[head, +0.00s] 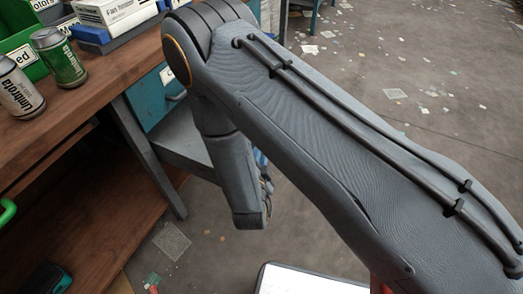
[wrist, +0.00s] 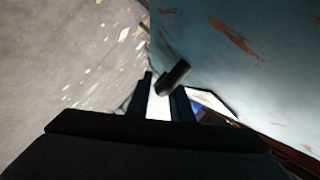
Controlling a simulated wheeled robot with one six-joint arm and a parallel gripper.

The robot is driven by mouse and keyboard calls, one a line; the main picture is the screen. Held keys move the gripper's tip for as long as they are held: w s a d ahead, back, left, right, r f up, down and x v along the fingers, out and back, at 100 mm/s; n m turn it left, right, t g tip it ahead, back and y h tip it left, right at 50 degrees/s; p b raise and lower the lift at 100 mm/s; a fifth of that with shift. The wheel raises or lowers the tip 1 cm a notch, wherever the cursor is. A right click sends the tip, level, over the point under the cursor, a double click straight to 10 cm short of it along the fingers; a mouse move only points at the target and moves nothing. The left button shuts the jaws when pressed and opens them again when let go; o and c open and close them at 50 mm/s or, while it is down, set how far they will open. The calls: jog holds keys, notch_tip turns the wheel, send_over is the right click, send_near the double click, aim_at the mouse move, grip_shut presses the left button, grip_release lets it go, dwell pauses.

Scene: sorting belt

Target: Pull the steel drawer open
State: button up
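A blue-teal painted steel front with rust-brown scrapes (wrist: 235,60) fills the right of the wrist view; I take it for the drawer front. A short black bar (wrist: 173,78), which looks like its handle, stands out from it. My gripper (wrist: 163,92) is open, with its two dark fingers apart and the bar's near end at or between the tips. I cannot tell whether they touch it. In the head view my arm hides most of the drawer area, and a blue-teal cabinet part (head: 155,98) shows below the bench; my fingers are largely hidden there.
A wooden bench (head: 85,115) at the left holds two cans (head: 60,60), a green bin (head: 25,42) and stacked boxes (head: 115,18). A grey metal ledge and leg (head: 145,155) stand beside my wrist. The floor (head: 420,90) at the right is open, with scattered paper scraps.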

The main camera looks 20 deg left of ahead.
jog(key=shift+d, duration=0.1)
jog(key=p+v, duration=0.1)
jog(key=v, duration=0.6)
jog(key=shift+s, duration=0.4)
jog(key=shift+r, duration=0.1)
